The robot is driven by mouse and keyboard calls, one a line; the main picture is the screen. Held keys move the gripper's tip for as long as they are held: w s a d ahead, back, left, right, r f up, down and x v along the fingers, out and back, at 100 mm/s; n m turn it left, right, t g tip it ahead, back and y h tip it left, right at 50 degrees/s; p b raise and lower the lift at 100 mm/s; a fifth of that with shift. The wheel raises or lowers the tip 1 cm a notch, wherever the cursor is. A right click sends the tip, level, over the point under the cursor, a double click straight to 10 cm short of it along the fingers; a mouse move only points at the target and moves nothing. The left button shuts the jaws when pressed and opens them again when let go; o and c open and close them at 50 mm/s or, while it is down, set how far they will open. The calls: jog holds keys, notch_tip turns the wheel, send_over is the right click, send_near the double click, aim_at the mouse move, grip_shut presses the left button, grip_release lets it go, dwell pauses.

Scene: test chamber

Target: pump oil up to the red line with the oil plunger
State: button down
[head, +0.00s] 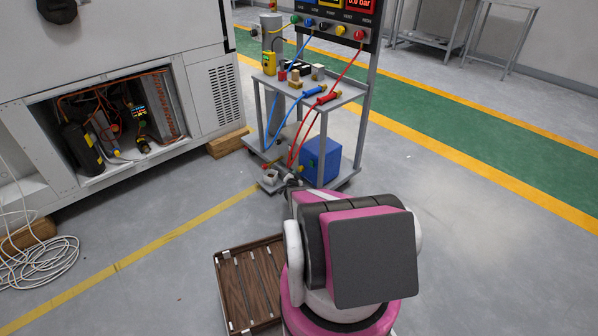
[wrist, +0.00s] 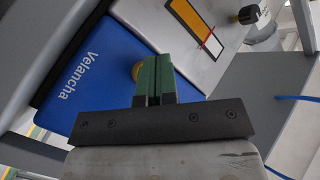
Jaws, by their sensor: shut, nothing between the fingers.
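In the wrist view, a blue unit (wrist: 95,75) lettered "Velancha" has a pale panel. On the panel is a gauge (wrist: 187,18) with an orange part, a white part and a red line (wrist: 209,38) near where they meet. My gripper (wrist: 156,60) has green fingers, shut and empty, in front of the unit. A brass-coloured round part (wrist: 136,70) shows beside the fingers, partly hidden; I cannot tell whether they touch it or whether it is the plunger. A black knob (wrist: 248,14) is at the top right. In the head view, my arm hides the fingertips.
In the head view, a blue box (head: 322,158) stands on the lower shelf of a grey cart (head: 345,96). Red and blue hoses hang from the cart. An open wooden-bottomed case (head: 243,278) lies on the floor by my arm. A white cabinet (head: 212,85) stands left.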

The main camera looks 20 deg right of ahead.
jog(key=shift+a, duration=0.1)
jog(key=a, duration=0.1)
jog(key=s+a, duration=0.1)
jog(key=a, duration=0.2)
jog(key=shift+s+a, duration=0.3)
jog(key=shift+s, duration=0.05)
dwell(0.6)
